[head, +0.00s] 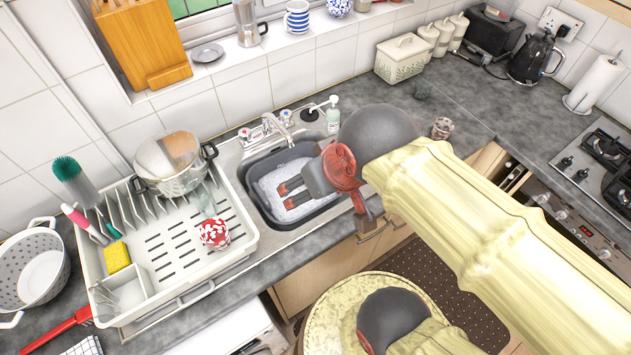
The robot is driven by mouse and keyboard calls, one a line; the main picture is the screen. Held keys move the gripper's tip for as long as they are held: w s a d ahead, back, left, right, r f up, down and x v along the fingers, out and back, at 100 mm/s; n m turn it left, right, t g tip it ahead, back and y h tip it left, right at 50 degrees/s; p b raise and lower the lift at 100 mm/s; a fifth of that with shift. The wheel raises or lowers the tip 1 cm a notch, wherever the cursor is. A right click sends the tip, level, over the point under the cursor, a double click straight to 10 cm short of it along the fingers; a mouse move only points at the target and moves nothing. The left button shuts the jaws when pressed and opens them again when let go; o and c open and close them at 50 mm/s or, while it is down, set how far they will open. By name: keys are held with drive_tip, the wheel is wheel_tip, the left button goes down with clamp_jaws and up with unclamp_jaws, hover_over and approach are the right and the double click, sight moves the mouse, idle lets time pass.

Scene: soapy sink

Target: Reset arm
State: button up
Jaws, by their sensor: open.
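My arm comes in from the right side of the head view and reaches over the front edge of the counter. My gripper (292,192) is over the sink (330,216), pointing left. Its two dark fingers with red parts are apart, and nothing shows between them. White suds (272,203) lie in the basin below the fingers. How high the fingers are above the suds is hard to tell. My gripper and wrist hide the right part of the basin.
A white dish rack (252,238) with a pot (168,160) and a red-and-white cup (213,233) stands left of the sink. The tap (278,128) and a soap bottle (333,115) are behind it. A small jar (441,128) stands right. Counter (470,100) near the jar is clear.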

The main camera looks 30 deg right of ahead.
idle(0.3)
wheel_tip(320, 180, down, 10)
drive_tip(key=b, duration=1)
drive_tip(key=shift+f+b, duration=0.25)
drive_tip(key=shift+b, duration=0.05)
